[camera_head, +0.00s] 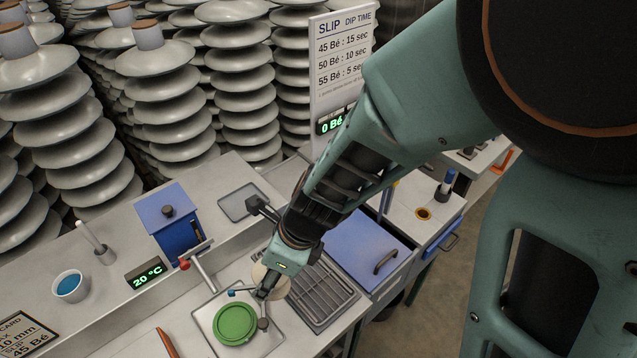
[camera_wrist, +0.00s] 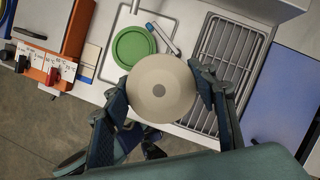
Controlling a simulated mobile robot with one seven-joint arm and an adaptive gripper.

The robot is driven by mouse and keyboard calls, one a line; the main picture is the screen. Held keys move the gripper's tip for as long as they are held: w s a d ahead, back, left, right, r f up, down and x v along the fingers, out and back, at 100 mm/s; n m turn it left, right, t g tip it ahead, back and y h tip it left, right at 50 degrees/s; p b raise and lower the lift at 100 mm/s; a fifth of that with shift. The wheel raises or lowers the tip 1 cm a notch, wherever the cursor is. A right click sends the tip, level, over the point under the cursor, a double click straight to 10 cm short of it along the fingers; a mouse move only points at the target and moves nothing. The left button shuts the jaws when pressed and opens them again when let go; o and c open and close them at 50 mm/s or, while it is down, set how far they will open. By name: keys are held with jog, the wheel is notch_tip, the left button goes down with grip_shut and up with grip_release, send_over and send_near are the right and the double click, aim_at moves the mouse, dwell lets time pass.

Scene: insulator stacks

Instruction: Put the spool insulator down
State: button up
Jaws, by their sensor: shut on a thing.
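The spool insulator is a beige round piece with a small grey centre (camera_wrist: 161,89). It sits between the two fingers of my gripper (camera_wrist: 160,92) in the wrist view, seen end-on. In the head view its pale edge (camera_head: 277,283) shows partly behind my gripper (camera_head: 266,288), which is shut on it. The gripper is over the bench, between a green round disc (camera_head: 235,323) and a slatted metal rack (camera_head: 322,294). How high the insulator is above the bench I cannot tell. Its underside is hidden.
The green disc lies on a pale square tray (camera_head: 207,312). A blue lidded box (camera_head: 173,222), a 20 °C display (camera_head: 145,273) and a cup of blue liquid (camera_head: 70,286) stand left. A blue lid with a handle (camera_head: 360,248) is right of the rack. Insulator stacks (camera_head: 160,90) rise behind.

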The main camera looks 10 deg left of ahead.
jog(key=w+d+f+b, duration=0.1)
jog(key=w+f+b, duration=0.1)
jog(key=w, duration=0.1)
jog(key=w+d+f+b, duration=0.1)
jog(key=w+f+b, duration=0.2)
jog(key=w+d+f+b, duration=0.1)
jog(key=w+f+b, duration=0.2)
jog(key=w, duration=0.1)
jog(key=shift+w+d, duration=0.1)
jog(key=shift+d, duration=0.15)
jog(key=f+b, duration=0.3)
jog(key=shift+w+d+f+b, duration=0.1)
jog(key=shift+w+d+b, duration=0.05)
jog(key=shift+w+b, duration=0.2)
jog(key=shift+f+b, duration=0.35)
jog(key=shift+f, duration=0.05)
jog(key=o, duration=1.7)
jog(key=shift+f, duration=0.1)
